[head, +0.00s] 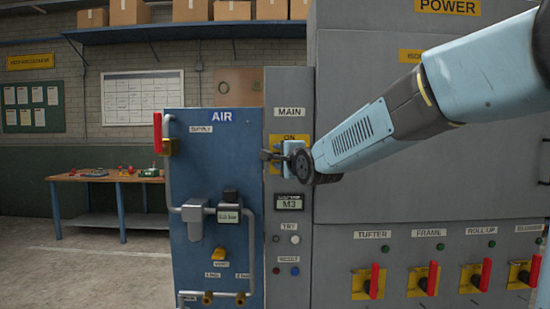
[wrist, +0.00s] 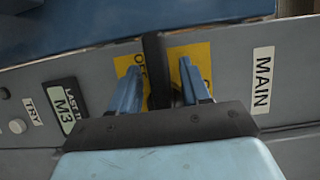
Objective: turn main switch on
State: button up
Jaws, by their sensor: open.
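The main switch is a dark handle on a yellow plate (head: 289,134) below the MAIN label (head: 289,112). In the head view its dark handle (head: 267,156) sticks out to the left, toward the blue AIR panel. In the wrist view the handle (wrist: 152,55) runs between my two blue fingers. My gripper (wrist: 160,68) is open, with one finger on each side of the handle; I cannot tell whether either touches it. In the head view my gripper (head: 288,156) covers much of the plate. ON shows above it; the lower lettering is partly hidden.
Below are an M3 display (head: 290,202) and a TRY button (head: 295,240). The blue AIR panel (head: 222,165), with pipes and a red lever (head: 157,132), stands close on the left. Several red-handled switches (head: 374,281) line the lower right. Open floor lies farther left.

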grip_shut()
dwell(0.3)
